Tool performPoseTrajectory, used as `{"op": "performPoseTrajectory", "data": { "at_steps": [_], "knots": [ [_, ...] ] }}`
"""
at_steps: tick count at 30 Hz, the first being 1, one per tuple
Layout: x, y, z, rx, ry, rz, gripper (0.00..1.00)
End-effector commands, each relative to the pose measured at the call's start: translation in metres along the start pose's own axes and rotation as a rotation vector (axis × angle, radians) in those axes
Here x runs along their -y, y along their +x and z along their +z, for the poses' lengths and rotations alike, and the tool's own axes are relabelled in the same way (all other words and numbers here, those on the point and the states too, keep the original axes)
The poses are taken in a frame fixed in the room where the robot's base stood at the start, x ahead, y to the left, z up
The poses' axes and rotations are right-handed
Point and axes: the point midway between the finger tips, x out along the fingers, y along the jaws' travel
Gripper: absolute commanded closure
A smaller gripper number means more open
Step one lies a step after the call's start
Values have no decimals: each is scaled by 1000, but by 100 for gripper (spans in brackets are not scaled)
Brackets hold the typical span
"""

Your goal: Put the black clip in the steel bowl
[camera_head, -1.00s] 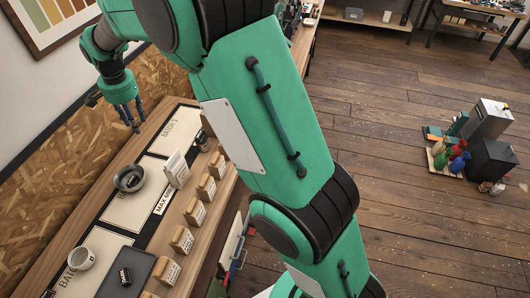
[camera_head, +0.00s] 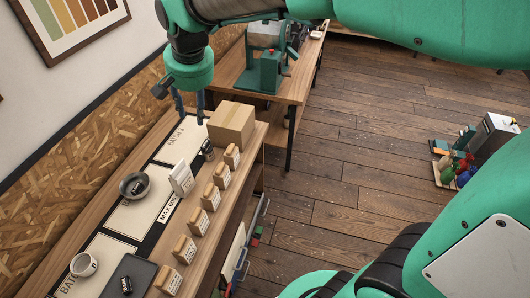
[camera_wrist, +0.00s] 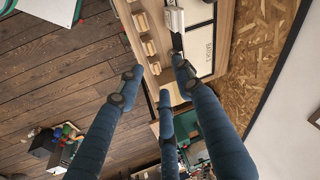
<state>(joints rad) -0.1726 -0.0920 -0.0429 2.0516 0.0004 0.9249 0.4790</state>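The steel bowl (camera_head: 124,190) stands on a cream mat on the long wooden counter, left of the middle of the head view. A small dark piece (camera_head: 138,187) lies inside it; it may be the black clip, but it is too small to tell. Another small black piece with a pale mark (camera_head: 126,285) lies on the dark tray (camera_head: 143,271) at the near end. My gripper (camera_head: 190,116) points down above the counter's far part, beyond the bowl. Its fingers are spread with nothing between them; the wrist view (camera_wrist: 160,75) also shows them apart.
A cardboard box (camera_head: 232,125) stands right of my gripper. A green machine (camera_head: 265,70) is behind.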

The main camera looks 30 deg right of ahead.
Motion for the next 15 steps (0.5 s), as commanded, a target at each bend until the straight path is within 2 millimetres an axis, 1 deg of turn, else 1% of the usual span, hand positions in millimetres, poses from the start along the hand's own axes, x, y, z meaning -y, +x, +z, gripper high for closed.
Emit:
{"op": "performPoseTrajectory", "data": {
  "at_steps": [1, 6, 11, 15],
  "knots": [
    [-10, -9, 9, -12, -12, -3, 64],
    [-39, -31, 37, -42, -60, -7, 64],
    [-66, -47, 66, -72, -105, -8, 64],
    [-88, -57, 92, -98, -145, -7, 64]
  ]
}}
